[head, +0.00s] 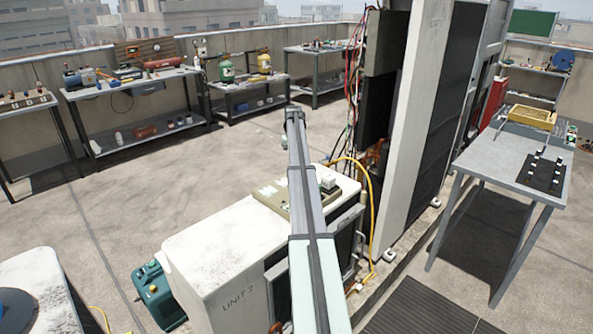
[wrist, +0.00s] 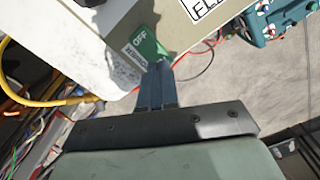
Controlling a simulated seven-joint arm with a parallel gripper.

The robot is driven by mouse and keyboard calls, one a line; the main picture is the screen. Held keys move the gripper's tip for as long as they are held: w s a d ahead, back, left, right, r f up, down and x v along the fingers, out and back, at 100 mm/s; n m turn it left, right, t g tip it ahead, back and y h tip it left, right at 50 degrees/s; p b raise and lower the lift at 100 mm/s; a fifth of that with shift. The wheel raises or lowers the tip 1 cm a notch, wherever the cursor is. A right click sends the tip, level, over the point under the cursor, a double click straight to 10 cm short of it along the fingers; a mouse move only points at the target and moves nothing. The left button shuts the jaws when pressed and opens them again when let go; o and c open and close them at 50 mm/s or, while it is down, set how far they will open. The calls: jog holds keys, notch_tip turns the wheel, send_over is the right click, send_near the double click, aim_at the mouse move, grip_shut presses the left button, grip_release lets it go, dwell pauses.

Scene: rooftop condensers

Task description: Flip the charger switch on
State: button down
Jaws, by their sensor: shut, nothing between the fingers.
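In the wrist view, my gripper (wrist: 160,68) is shut, with its two fingers together and nothing between them. Its tips are at the lower edge of a green plate marked OFF (wrist: 150,46), with a white label (wrist: 131,53) beside it. I cannot tell whether the tips touch it. No separate switch lever is clear, and the fingers may cover part of it. In the head view, an olive panel (head: 267,196) with pale labels lies on top of the white UNIT 2 cabinet (head: 208,246). My arm crosses this panel and my fingers cannot be made out there.
A yellow hose (head: 371,222) and loose wires (head: 352,75) hang beside the cabinet. The tall condenser (head: 412,100) stands close on the right. A teal box (head: 157,293) sits on the floor at left. A grey table (head: 500,160) is at right, with workbenches at the back.

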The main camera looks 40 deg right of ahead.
jog(key=shift+f, duration=1)
dwell(0.8)
jog(key=shift+r, duration=3.5)
